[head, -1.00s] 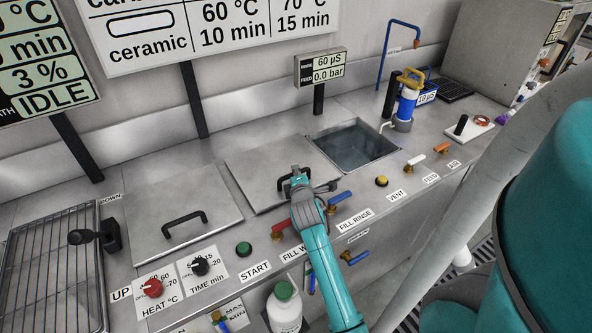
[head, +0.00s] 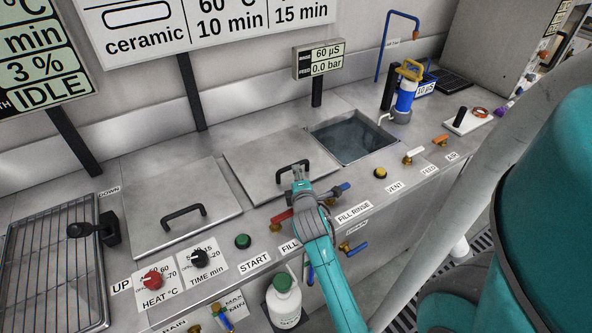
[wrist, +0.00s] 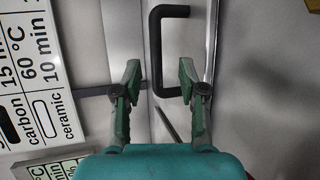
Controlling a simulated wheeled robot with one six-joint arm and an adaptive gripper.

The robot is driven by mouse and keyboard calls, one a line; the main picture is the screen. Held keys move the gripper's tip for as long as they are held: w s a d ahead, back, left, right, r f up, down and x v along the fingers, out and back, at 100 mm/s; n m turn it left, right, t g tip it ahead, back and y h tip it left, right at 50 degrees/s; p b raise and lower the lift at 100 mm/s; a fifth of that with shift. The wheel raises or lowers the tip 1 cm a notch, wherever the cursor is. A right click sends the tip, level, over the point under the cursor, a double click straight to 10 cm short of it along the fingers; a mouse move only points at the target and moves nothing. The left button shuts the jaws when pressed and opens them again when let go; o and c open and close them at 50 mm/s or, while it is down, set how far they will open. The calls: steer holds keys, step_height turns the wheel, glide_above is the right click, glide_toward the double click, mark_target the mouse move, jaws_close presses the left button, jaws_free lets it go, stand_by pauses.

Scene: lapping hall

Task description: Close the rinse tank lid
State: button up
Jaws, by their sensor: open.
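The rinse tank (head: 352,142) is open in the head view, with dark water inside. A flat steel lid (head: 252,165) with a black bar handle (head: 291,168) lies directly left of the opening. My gripper (head: 300,178) is at the near side of this handle. In the wrist view, my gripper (wrist: 158,80) is open, and the black handle (wrist: 155,50) lies ahead and between the two fingers. The right fingertip overlaps the handle's lower end; I cannot tell whether they touch. My wrist hides part of the deck in front of the lid.
A second lid (head: 150,220) with a black handle lies to the left. Along the front edge are a green button (head: 243,241), a yellow button (head: 380,172) and several valve levers. A blue-yellow cylinder (head: 406,95) stands right of the tank. A white bottle (head: 283,300) is below.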

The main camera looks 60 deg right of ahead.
steer(key=shift+v, duration=2.65)
